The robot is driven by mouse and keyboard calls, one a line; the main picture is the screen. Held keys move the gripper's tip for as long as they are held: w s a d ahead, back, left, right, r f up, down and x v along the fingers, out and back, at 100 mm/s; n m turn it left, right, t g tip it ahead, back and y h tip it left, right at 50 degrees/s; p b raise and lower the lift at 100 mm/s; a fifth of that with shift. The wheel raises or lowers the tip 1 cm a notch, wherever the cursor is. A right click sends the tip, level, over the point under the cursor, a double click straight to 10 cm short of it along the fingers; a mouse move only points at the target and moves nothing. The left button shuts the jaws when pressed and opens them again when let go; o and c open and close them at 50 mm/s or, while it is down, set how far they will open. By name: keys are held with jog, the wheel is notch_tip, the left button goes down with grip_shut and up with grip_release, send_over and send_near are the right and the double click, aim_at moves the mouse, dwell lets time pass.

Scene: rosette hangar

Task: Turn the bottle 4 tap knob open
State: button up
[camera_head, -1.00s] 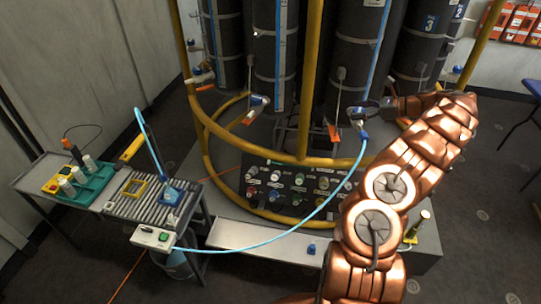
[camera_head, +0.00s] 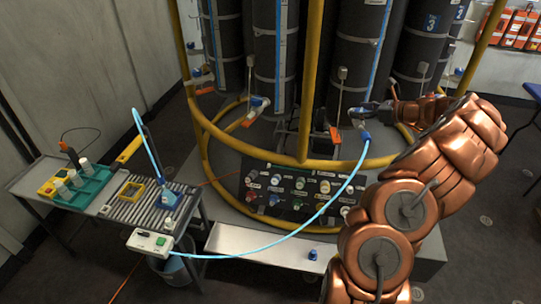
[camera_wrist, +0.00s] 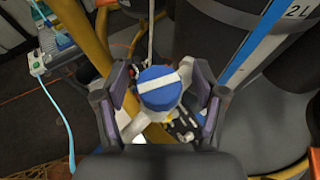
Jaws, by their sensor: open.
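A blue round tap knob (camera_wrist: 160,88) with a white stripe across its top is in the middle of the wrist view. My gripper (camera_wrist: 160,80) is open, with one finger on each side of the knob and a visible gap on both sides. In the head view my gripper (camera_head: 372,108) is at the low tap (camera_head: 358,115) of a dark bottle (camera_head: 352,62), where the blue hose joins. The fingers partly hide that tap in the head view. I cannot read a number 4 on this bottle.
Yellow rails (camera_head: 312,70) ring the bottles, close to my gripper. A light-blue hose (camera_head: 330,205) runs from the tap to the roller cart (camera_head: 125,212) at left. A panel of coloured knobs (camera_head: 262,175) stands low in front.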

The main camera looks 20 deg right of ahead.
jog(key=shift+a+f+m+t+h+b, duration=0.15)
jog(key=shift+m+t+h+b, duration=0.35)
jog(key=shift+m+h+b, duration=0.95)
jog(key=m+h+b, duration=0.1)
jog(key=h+b, duration=0.1)
jog(key=b, duration=0.1)
jog(key=shift+m+b, duration=0.3)
jog(key=shift+m, duration=0.05)
jog(key=shift+f+m+h+b, duration=0.15)
jog(key=shift+m+h+b, duration=0.25)
jog(key=shift+h+b, duration=0.3)
jog(key=shift+m+h+b, duration=0.5)
jog(key=shift+h+b, duration=0.05)
jog(key=shift+b, duration=0.4)
jog(key=shift+s+r, duration=0.2)
jog(key=shift+r, duration=0.1)
jog(key=v, duration=0.7)
jog(key=w+a+n+g+y, duration=0.1)
jog(key=w+a+n+y, duration=0.1)
jog(key=a+n, duration=0.5)
jog(key=w+a+n+y, duration=0.1)
jog(key=a+n+y, duration=0.15)
jog(key=a, duration=0.95)
jog(key=s+a+f+n+g+y, duration=0.1)
jog(key=s+a+n+g+y, duration=0.2)
jog(key=a+n, duration=0.6)
jog(key=shift+s+a+g+p, duration=0.45)
jog(key=shift+s+a+g, duration=0.2)
jog(key=shift+a, duration=3.2)
